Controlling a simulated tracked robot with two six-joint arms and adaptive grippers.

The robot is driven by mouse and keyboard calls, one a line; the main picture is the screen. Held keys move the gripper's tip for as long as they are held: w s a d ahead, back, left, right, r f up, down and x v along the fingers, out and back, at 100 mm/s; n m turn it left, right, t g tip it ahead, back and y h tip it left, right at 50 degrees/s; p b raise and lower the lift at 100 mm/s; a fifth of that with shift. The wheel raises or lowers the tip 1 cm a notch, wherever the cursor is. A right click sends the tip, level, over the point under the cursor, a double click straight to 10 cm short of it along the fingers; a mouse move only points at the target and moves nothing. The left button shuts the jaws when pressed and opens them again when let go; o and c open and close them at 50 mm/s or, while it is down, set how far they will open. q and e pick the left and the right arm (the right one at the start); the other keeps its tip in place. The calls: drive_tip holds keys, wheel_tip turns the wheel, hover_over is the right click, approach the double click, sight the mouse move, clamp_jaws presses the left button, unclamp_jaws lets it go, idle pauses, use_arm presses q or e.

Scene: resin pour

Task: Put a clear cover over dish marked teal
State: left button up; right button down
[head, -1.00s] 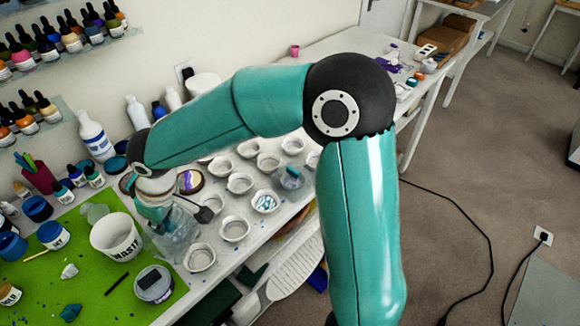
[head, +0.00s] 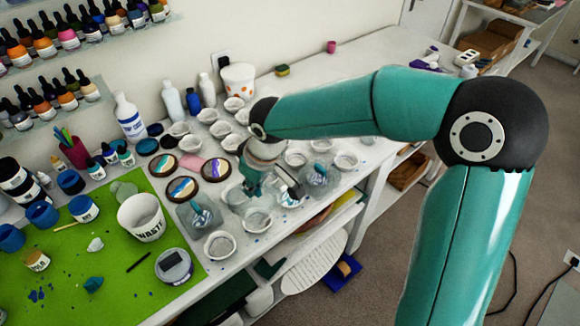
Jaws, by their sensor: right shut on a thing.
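My right gripper (head: 262,190) reaches in from the right above the white table and is shut on a clear cover (head: 237,197), whose outline is faint and partly hidden by the fingers. A pale dish with teal-and-white swirls (head: 290,196) stands just right of the fingers, partly hidden by them. The held cover is to the left of this dish, not over it. One clear cover (head: 200,216) stands at the left with something bluish inside. Another clear cover (head: 319,179) stands at the right, also with something bluish inside. My left gripper is not in view.
Empty pale dishes, such as one in front (head: 220,245), stand close around the gripper. Round coasters (head: 182,188) lie behind. The table's far right is mostly clear.

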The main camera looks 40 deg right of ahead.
drive_tip(key=w+d+f+m+b, duration=0.2)
drive_tip(key=d+f+m+b, duration=0.15)
drive_tip(key=d+b, duration=0.65)
drive_tip(key=shift+n+h, duration=0.4)
drive_tip(key=shift+n, duration=0.15)
drive_tip(key=shift+d+f+b, duration=0.25)
drive_tip(key=shift+f+b, duration=0.25)
drive_tip(key=shift+f, duration=0.65)
drive_tip(key=shift+d+f+b, duration=0.25)
drive_tip(key=shift+f+b, duration=0.3)
drive_tip(key=shift+f, duration=0.65)
drive_tip(key=shift+d+f+b, duration=0.25)
drive_tip(key=shift+f+b, duration=0.25)
drive_tip(key=shift+f, duration=0.65)
drive_tip(key=shift+f, duration=0.15)
drive_tip(key=c, duration=1.1)
unclamp_jaws()
